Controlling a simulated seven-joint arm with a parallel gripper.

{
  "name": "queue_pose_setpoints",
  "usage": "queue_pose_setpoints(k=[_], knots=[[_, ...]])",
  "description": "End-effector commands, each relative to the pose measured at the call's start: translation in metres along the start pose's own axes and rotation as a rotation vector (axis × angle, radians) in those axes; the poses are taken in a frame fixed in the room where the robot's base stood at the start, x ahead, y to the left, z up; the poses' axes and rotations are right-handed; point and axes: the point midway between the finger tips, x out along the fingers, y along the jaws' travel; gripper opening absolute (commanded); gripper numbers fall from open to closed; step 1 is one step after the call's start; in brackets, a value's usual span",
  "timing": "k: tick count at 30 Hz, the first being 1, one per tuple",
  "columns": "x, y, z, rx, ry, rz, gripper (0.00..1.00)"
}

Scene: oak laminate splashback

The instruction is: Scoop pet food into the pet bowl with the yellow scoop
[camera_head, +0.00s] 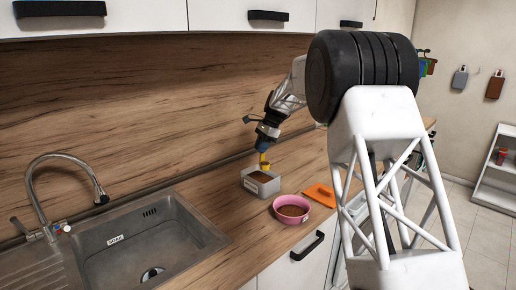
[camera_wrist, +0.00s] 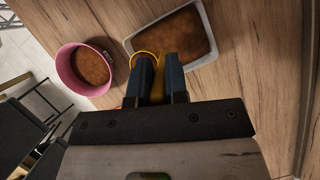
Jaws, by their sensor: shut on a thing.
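My gripper (camera_head: 263,147) is shut on the yellow scoop (camera_head: 264,160), which hangs down from it over the grey food container. In the wrist view my gripper (camera_wrist: 159,88) points at the container's near left edge, and the scoop's yellow rim (camera_wrist: 143,53) shows beside the fingers. The scoop's inside is mostly hidden by the fingers, so I cannot tell if it holds food. The grey container (camera_head: 262,193) holds brown pet food; its rim (camera_wrist: 211,28) shows in the wrist view. The pink pet bowl (camera_head: 291,219) stands just right of it with brown food inside; it also shows in the wrist view (camera_wrist: 62,68).
An orange flat item (camera_head: 320,194) lies right of the bowl. A steel sink (camera_head: 150,240) with a curved tap (camera_head: 45,185) is at the left. The wooden counter (camera_head: 225,200) between sink and container is clear. White cupboards (camera_head: 250,18) hang above.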

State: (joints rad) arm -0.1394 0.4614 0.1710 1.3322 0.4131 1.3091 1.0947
Motion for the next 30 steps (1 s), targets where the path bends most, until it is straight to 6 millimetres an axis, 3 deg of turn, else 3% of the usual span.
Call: queue_pose_setpoints(k=[12,18,30], knots=[[-0.018,0.071,-0.001,0.206,-0.039,-0.154,0.00],[-0.022,0.097,0.000,0.282,-0.051,-0.208,0.00],[-0.023,0.110,-0.001,0.322,-0.058,-0.236,0.00]])
